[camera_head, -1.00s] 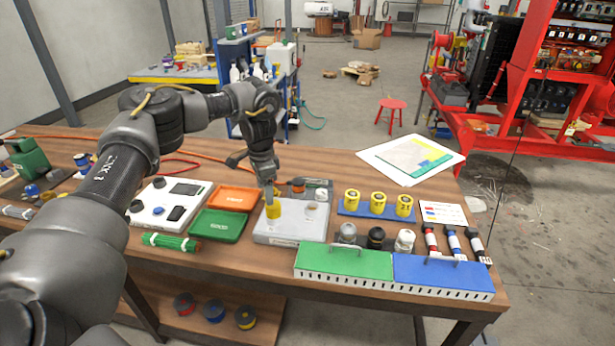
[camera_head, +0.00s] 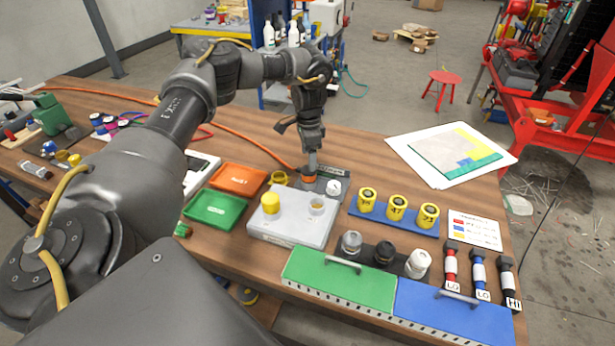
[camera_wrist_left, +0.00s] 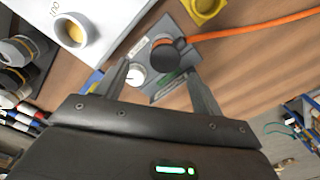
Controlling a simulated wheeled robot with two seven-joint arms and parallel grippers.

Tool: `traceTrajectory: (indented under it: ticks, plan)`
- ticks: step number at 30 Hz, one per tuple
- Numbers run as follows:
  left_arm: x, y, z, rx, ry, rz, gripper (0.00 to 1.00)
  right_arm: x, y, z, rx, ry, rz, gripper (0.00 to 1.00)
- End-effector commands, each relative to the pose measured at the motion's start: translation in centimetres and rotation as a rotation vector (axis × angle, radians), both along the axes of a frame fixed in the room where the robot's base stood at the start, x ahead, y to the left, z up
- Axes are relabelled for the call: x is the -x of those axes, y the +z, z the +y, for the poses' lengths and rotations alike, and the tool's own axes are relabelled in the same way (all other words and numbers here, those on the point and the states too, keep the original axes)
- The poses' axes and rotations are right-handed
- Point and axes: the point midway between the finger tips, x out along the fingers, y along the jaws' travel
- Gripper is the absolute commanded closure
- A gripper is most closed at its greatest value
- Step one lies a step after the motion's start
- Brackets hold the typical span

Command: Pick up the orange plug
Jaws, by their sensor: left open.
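The orange plug (camera_head: 308,178) stands on a small dark grey plate (camera_head: 328,171) behind the light grey box. In the left wrist view the plug (camera_wrist_left: 167,52) shows a dark round body with an orange ring, and an orange cable runs from it to the right. My left gripper (camera_head: 311,160) points down just above the plug and partly hides it in the head view. In the left wrist view the gripper (camera_wrist_left: 158,70) is open, with its fingertips apart near the plug. I cannot tell whether they touch it. My right gripper is not in view.
A white round knob (camera_head: 334,188) sits beside the plug. The light grey box (camera_head: 290,233) holds a yellow cap (camera_head: 270,203) and a pale cup. Yellow cylinders stand on a blue strip (camera_head: 395,222) to the right. Orange and green trays (camera_head: 238,180) lie to the left.

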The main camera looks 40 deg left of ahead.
Motion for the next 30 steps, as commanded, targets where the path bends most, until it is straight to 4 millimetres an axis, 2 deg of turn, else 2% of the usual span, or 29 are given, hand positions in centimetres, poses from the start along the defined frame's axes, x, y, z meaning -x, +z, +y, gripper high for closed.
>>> traceTrajectory:
  ticks: [4,9,11,17,21,30]
  plan:
    - [-0.1,-1.7,0.1,-0.001,0.001,0.003,0.32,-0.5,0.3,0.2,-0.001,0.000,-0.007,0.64]
    - [-0.1,-2.1,0.1,-0.001,0.002,0.001,0.32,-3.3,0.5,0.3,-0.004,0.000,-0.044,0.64]
    - [-0.1,-2.3,0.1,-0.001,0.001,0.002,0.32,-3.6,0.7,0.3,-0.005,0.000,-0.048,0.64]
    - [0.0,-4.9,0.6,-0.003,-0.001,0.005,0.32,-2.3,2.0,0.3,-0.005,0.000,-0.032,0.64]
    - [0.0,-6.7,0.6,-0.002,0.000,0.002,0.32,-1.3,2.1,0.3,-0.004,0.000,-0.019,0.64]
    - [0.0,-7.3,0.6,-0.001,-0.001,0.001,0.32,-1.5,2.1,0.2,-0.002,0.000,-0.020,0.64]
